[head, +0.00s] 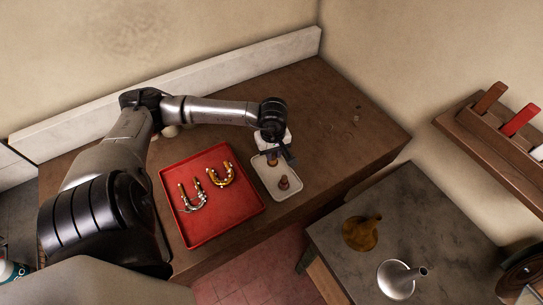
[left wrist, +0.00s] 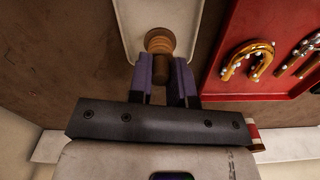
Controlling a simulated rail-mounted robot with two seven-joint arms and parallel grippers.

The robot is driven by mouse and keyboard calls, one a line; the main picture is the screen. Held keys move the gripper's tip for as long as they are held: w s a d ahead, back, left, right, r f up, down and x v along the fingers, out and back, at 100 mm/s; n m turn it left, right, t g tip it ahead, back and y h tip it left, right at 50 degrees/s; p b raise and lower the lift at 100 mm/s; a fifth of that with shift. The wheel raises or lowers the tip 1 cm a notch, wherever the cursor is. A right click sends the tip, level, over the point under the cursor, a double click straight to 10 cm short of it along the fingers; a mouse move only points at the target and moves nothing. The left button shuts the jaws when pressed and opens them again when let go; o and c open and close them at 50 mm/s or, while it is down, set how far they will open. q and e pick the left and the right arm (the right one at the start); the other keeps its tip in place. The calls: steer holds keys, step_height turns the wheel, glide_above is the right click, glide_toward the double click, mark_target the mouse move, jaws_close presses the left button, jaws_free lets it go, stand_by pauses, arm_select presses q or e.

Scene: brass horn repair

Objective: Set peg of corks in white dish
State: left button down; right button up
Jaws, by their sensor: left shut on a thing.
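The white dish (head: 264,186) lies on the brown bench, right of the red tray; its rim and floor also show in the left wrist view (left wrist: 132,22). My left gripper (head: 274,157) points down over the far part of the dish. Its purple fingers (left wrist: 166,70) are shut on a brown ringed peg of corks (left wrist: 159,42). I cannot tell whether this peg touches the dish floor. My right gripper is not in view.
A grey table (head: 400,225) at the right bears a brass piece (head: 360,233) and a silvery funnel-shaped piece (head: 398,280). The bench right of the dish is clear.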

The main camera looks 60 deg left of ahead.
arm_select(q)
steer(key=shift+a+f, duration=0.25)
steer(key=shift+a, duration=0.25)
steer(key=shift+f+p, duration=0.45)
steer(key=shift+f, duration=1.6)
steer(key=shift+f, duration=0.15)
steer(key=c, duration=1.1)
jaws_free()
steer(key=shift+o, duration=0.2)
steer(key=shift+r, duration=0.3)
step_height(320, 180, up, 12)
steer(key=b, duration=0.1)
